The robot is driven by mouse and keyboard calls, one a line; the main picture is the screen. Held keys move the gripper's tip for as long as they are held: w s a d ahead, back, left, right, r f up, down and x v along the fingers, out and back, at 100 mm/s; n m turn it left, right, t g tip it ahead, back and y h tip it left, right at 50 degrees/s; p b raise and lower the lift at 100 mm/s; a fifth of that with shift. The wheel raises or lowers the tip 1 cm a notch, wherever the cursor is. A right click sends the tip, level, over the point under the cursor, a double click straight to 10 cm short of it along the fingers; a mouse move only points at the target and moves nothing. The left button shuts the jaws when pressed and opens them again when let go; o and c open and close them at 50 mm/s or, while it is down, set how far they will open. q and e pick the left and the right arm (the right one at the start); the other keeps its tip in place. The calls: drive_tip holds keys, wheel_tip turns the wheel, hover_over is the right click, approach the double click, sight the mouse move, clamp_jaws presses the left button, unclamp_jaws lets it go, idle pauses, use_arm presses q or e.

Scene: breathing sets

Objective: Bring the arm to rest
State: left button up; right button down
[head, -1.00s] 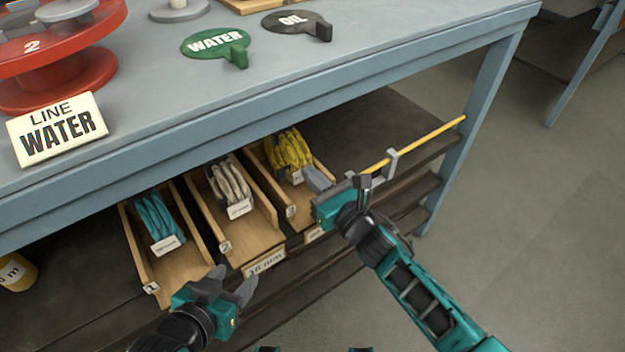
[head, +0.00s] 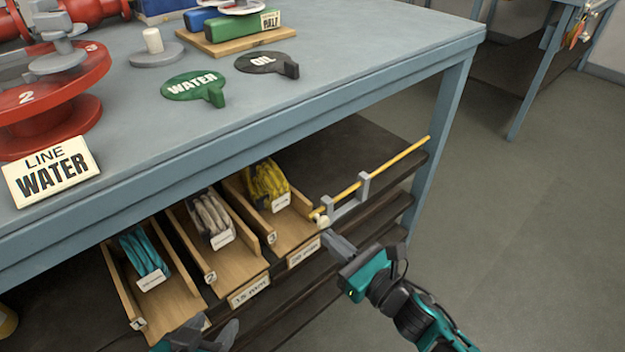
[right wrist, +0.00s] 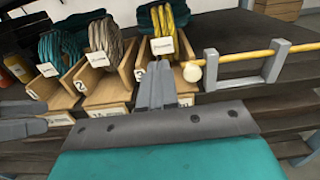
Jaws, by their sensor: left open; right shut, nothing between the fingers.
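My right gripper (head: 338,246) is shut and empty in front of the shelf, just right of and below tray 3. In the right wrist view its closed fingers (right wrist: 156,88) point toward the trays. My left gripper (head: 212,338) is open at the bottom edge of the head view, below tray 2, with its arm mostly out of frame. Its grey fingers also show at the left of the right wrist view (right wrist: 22,120). Neither gripper touches anything that I can see.
The shelf holds wooden trays with teal (head: 141,256), whitish (head: 211,218) and yellow (head: 267,185) bundles. A yellow rod (head: 395,158) rests on grey brackets beside them. Above is the blue-grey bench top (head: 330,60) with WATER (head: 193,87) and OIL (head: 265,62) tags. Floor at right is clear.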

drive_tip(key=s+d+f+n+g+h, duration=0.2)
drive_tip(key=s+d+f+n+h, duration=0.3)
drive_tip(key=n, duration=1.1)
drive_tip(key=s+d+n+g+h, duration=0.2)
drive_tip(key=s+n, duration=0.6)
drive_tip(key=n, duration=0.8)
use_arm(q)
drive_tip(key=s+a+r+y+p, duration=0.1)
drive_tip(key=a+r+p, duration=0.2)
drive_tip(key=r+p, duration=0.8)
drive_tip(key=p, duration=0.4)
drive_tip(key=shift+s, duration=0.3)
use_arm(e)
drive_tip(key=s+d+r+h, duration=0.1)
drive_tip(key=d+r, duration=0.2)
drive_tip(key=r, duration=0.7)
drive_tip(key=shift+r+m+h, duration=0.3)
drive_tip(key=shift+r, duration=0.1)
drive_tip(key=shift+d, duration=0.1)
use_arm(q)
drive_tip(key=shift+w+d+r, duration=0.1)
drive_tip(key=shift+w, duration=0.05)
